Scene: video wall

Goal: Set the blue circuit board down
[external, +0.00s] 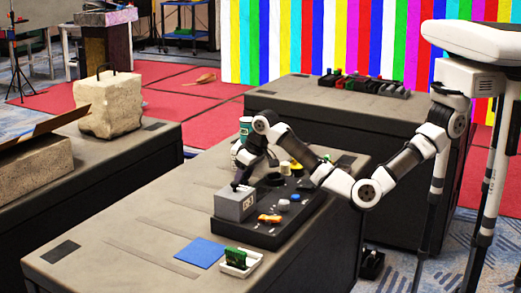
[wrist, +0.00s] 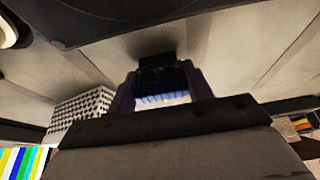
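My gripper (external: 240,182) points down over a grey box (external: 235,205) at the left end of a black board on the near table. In the wrist view my gripper (wrist: 160,88) has a dark finger on each side of a dark piece with a blue and white striped part, which looks like the blue circuit board (wrist: 162,98). It fills the gap between the fingers. The board cannot be made out in the external view, and whether it touches the box is unclear.
The black board (external: 262,236) carries several small coloured items. A flat blue square (external: 200,252) and a white tray (external: 252,264) with a green board (external: 236,257) lie near the front edge. The table's left part is clear.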

